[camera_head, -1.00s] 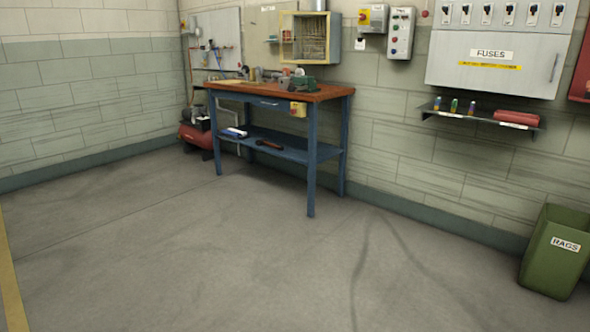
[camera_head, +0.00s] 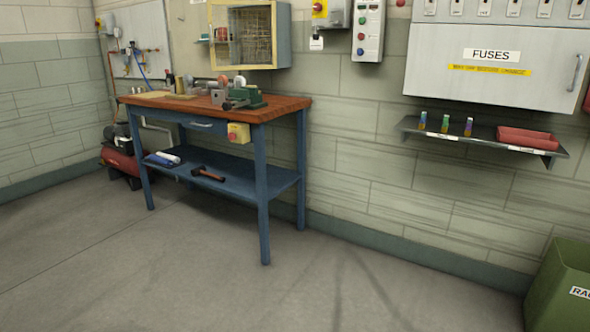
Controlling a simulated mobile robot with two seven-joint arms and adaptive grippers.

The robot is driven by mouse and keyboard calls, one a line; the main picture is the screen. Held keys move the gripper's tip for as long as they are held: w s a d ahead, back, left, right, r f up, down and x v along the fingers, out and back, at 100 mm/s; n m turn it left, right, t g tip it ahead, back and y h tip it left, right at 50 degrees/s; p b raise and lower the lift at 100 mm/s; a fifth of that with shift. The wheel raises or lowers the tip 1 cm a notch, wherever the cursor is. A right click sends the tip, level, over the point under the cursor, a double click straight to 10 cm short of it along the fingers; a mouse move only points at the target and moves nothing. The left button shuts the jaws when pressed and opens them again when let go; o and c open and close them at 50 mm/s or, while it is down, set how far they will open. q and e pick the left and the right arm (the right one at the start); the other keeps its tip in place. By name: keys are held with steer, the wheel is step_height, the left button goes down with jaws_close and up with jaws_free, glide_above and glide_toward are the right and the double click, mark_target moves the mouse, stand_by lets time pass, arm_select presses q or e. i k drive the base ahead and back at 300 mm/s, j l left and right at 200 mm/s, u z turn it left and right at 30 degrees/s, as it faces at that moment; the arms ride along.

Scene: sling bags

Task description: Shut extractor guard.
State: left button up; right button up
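A wall box with a yellow-framed front (camera_head: 241,67), which looks like the extractor and its guard, hangs above the back of the workbench. Wire mesh or a grille shows within the yellow frame, and the box's grey-blue side (camera_head: 284,36) faces right. Its top is cut off by the upper picture edge. I cannot tell from here how far the guard stands open. Neither of my grippers is in view.
The blue workbench (camera_head: 285,180) with a wooden top stands below the box, carrying a green grinder-like tool (camera_head: 246,98). A fuse cabinet (camera_head: 430,75), a wall shelf (camera_head: 478,130) and a green rag bin (camera_head: 565,285) are at right. The front floor is clear.

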mark_target(209, 2)
steer(key=i+u, duration=0.15)
steer(key=i, duration=0.35)
steer(key=i+l+u, duration=0.15)
steer(key=i, duration=0.3)
steer(key=i+l+u, duration=0.2)
steer(key=i, duration=0.3)
